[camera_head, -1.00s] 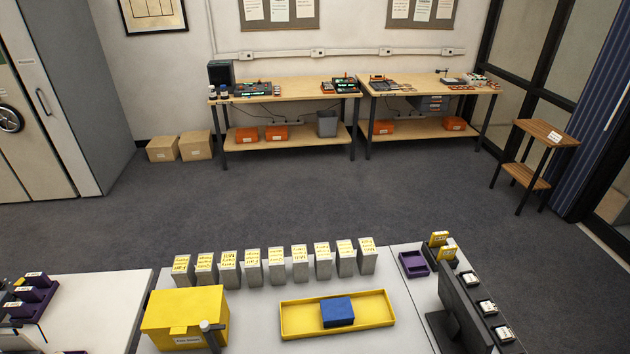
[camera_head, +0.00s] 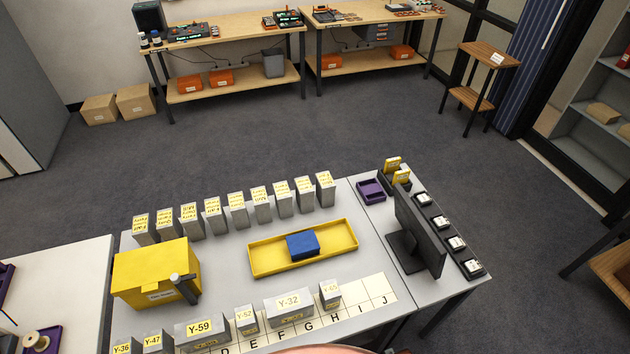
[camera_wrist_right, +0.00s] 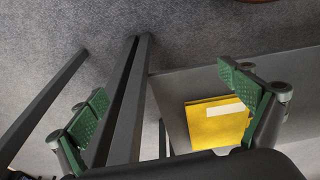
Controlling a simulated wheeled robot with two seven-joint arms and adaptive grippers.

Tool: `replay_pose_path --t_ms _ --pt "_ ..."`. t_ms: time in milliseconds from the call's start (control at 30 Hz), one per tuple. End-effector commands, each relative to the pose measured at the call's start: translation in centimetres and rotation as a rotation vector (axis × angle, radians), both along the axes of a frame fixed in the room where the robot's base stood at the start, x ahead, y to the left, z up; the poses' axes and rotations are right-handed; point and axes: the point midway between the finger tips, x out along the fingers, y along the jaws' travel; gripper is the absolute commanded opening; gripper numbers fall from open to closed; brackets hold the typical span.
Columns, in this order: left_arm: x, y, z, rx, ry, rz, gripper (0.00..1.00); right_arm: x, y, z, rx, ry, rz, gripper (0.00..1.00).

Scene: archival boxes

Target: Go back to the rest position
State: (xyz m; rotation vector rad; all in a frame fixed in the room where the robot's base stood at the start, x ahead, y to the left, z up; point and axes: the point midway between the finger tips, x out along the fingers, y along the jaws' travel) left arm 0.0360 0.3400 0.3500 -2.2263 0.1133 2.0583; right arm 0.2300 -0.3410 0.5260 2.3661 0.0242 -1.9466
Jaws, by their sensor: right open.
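My right gripper (camera_wrist_right: 164,86) shows in the right wrist view with its two green-padded fingers spread wide. Nothing is between them. Beyond the fingers are the grey floor, dark table legs and a yellow box (camera_wrist_right: 212,128) with a pale label, which lies apart from the pads. Neither gripper shows in the head view, and my left gripper is in no view. On the table in the head view, a blue box (camera_head: 303,245) lies in a yellow tray (camera_head: 262,265), beside a lidded yellow box (camera_head: 150,272).
A row of grey boxes (camera_head: 237,212) stands along the table's far side. Other labelled grey boxes (camera_head: 288,305) stand on a lettered strip (camera_head: 362,297) at the near edge. A monitor (camera_head: 418,232) and purple tray (camera_head: 371,190) are at right.

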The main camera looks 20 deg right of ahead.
Motion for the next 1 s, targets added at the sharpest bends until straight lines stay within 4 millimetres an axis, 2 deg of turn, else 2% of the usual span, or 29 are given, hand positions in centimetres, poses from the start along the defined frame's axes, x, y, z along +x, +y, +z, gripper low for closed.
replay_pose_path --t_ms 33,200,300,400,500,600,1000 --pt "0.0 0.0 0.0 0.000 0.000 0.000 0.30 -1.5 0.1 -2.7 0.002 0.020 0.006 0.97" --pt "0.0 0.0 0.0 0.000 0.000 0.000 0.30 -7.1 0.4 -10.0 0.007 0.060 0.026 0.97" --pt "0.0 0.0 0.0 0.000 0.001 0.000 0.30 -10.9 0.4 -13.3 0.008 0.081 0.037 0.97" --pt "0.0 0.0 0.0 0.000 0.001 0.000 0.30 -14.3 0.4 -15.5 0.010 0.096 0.047 0.97" --pt "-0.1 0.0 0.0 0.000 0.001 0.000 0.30 -17.0 0.2 -16.7 0.011 0.108 0.055 0.97" --pt "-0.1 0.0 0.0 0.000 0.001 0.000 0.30 -18.4 0.2 -17.3 0.011 0.114 0.059 0.97" --pt "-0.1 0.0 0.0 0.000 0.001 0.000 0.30 -18.4 0.2 -17.3 0.011 0.114 0.059 0.97"
